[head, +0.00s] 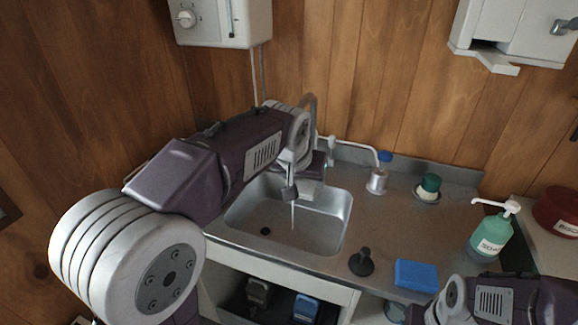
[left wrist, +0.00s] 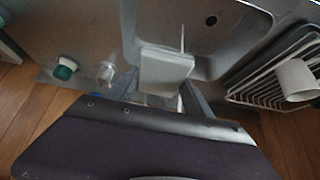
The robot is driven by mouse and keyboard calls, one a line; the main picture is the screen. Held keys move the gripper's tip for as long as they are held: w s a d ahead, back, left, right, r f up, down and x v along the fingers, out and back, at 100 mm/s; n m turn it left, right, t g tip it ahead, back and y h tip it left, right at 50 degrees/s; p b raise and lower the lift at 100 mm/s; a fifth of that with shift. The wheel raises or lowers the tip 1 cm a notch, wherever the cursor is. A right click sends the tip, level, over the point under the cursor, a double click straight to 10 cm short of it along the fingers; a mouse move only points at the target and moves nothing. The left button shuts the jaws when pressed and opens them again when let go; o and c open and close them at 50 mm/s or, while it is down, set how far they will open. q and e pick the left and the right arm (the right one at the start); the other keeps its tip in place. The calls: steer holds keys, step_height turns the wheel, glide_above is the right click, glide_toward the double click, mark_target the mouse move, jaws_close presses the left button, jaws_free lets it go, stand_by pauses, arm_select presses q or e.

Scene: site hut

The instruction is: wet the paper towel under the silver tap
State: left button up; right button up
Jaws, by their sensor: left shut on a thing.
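The silver tap (head: 312,103) rises behind my left arm at the back of the sink (head: 343,218). A thin stream falls into the basin; it also shows in the left wrist view. My left gripper (head: 314,177) is over the back of the basin, shut on the paper towel (head: 310,189), a pale grey-white folded piece. In the left wrist view the paper towel (left wrist: 166,68) hangs flat beyond the fingers, its edge close to the stream. I cannot tell whether water touches it. My right arm shows at the lower right; its fingers are out of frame.
A dish rack (left wrist: 265,75) stands beside the sink. A heater (head: 222,22) hangs above.

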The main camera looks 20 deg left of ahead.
stand_by(0.4)
arm_select(q)
steer(key=s+d+r+p, duration=0.2)
steer(key=s+d+r, duration=0.1)
steer(key=r, duration=0.1)
steer(key=shift+s+d+p, duration=0.2)
steer(key=shift+d+p, duration=0.15)
